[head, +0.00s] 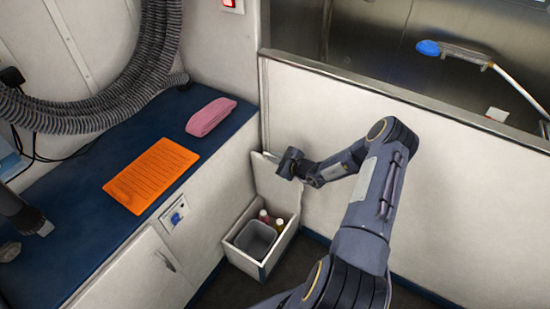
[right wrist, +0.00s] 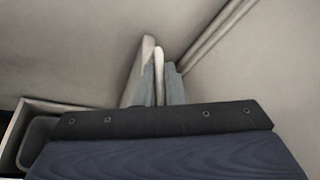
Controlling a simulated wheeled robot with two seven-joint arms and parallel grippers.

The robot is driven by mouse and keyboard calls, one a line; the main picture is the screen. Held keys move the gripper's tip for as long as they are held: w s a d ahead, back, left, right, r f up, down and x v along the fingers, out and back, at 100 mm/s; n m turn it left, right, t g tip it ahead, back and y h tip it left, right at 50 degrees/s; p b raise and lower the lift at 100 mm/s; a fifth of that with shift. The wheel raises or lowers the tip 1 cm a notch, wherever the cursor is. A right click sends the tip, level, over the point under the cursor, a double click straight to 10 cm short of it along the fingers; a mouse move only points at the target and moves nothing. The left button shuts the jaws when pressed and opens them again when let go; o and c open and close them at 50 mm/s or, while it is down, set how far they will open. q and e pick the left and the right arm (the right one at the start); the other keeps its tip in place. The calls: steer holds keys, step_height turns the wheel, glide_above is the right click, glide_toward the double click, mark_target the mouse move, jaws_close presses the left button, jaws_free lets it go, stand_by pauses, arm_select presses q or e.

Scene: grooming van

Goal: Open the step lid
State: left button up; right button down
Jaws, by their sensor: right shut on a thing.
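The step box (head: 243,262) stands on the floor beside the counter, with its top open. Its pale lid (head: 268,182) is raised to near upright at the back of the box, close to the wall. My right gripper (head: 284,163) is at the lid's upper edge, shut on it. In the right wrist view the lid (right wrist: 138,75) shows edge-on beyond the dark gripper body. Inside the box are a grey bin (head: 255,239) and bottles with pale caps (head: 265,216). My left gripper (head: 44,229) shows only partly at the left edge, over the counter; its jaws are unclear.
An orange mat (head: 152,174) and a pink rolled towel (head: 211,117) lie on the blue counter (head: 75,221). A ribbed grey hose (head: 140,80) hangs at the upper left. A white partition (head: 420,165) stands behind my right arm. A blue shower head (head: 429,48) is beyond it.

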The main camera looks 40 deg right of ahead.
steer(key=c, duration=1.5)
jaws_free()
steer(key=v, duration=0.7)
steer(key=shift+s+r, duration=0.25)
steer(key=shift+s, duration=0.1)
